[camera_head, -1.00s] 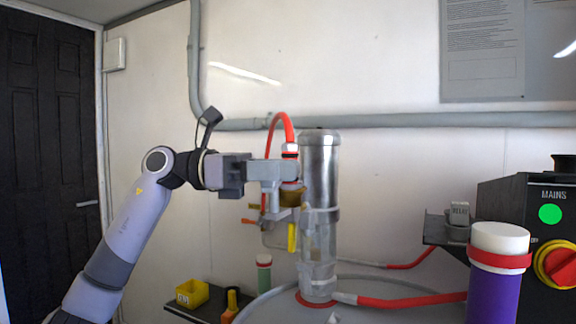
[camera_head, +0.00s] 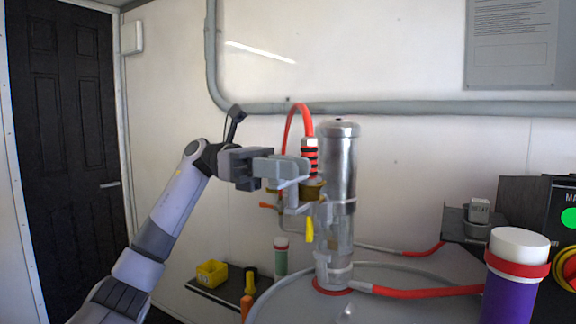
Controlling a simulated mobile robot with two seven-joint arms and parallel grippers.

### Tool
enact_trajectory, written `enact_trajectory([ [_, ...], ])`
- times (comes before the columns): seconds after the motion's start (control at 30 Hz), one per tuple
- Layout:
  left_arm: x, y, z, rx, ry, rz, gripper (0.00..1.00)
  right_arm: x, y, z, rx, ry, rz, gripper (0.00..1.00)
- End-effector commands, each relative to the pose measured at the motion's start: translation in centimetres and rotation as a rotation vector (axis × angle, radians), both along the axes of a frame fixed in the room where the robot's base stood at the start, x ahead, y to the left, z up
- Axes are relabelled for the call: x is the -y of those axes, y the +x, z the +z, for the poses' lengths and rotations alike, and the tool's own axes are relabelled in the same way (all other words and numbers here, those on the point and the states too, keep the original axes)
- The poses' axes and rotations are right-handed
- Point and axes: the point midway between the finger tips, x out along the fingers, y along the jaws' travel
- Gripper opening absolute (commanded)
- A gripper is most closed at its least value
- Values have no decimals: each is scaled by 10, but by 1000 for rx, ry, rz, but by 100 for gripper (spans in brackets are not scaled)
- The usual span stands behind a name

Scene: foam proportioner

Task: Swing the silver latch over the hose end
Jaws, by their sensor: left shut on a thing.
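The red hose (camera_head: 297,115) arches down to the hose end (camera_head: 310,158), which has red and black bands and sits upright above a brass-coloured fitting (camera_head: 314,190). This is left of the tall silver cylinder (camera_head: 340,165). My left gripper (camera_head: 298,170) is at the left side of the hose end, its jaws shut on a small part that seems to be the silver latch. The fingers hide most of the latch, so its exact angle cannot be told. A yellow lever (camera_head: 309,230) hangs below the fitting. My right gripper is not in view.
A grey drum lid (camera_head: 390,285) lies below the cylinder, with a red hose (camera_head: 425,291) across it. A purple and white container (camera_head: 518,255) stands at right. A yellow bin (camera_head: 211,272) and bottles sit on a low shelf at left. The wall behind carries a grey pipe (camera_head: 420,109).

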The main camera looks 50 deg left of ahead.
Motion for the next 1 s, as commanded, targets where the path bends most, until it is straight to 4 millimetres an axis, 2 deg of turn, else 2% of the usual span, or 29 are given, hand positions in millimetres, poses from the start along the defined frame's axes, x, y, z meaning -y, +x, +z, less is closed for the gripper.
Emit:
enact_trajectory([
  [0.17, 0, 0, 0, -1, 0, -1, 0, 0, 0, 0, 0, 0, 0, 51],
  [0.2, 0, 0, 0, -1, 0, -1, 40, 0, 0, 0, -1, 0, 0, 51],
  [0.23, 0, 0, 0, -1, 0, -1, 49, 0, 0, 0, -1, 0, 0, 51],
  [0.63, -5, -1, -1, -1, 0, 1, 51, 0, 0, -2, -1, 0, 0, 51],
  [1.0, -54, -16, 1, 0, -1, 2, 51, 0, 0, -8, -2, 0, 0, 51],
])
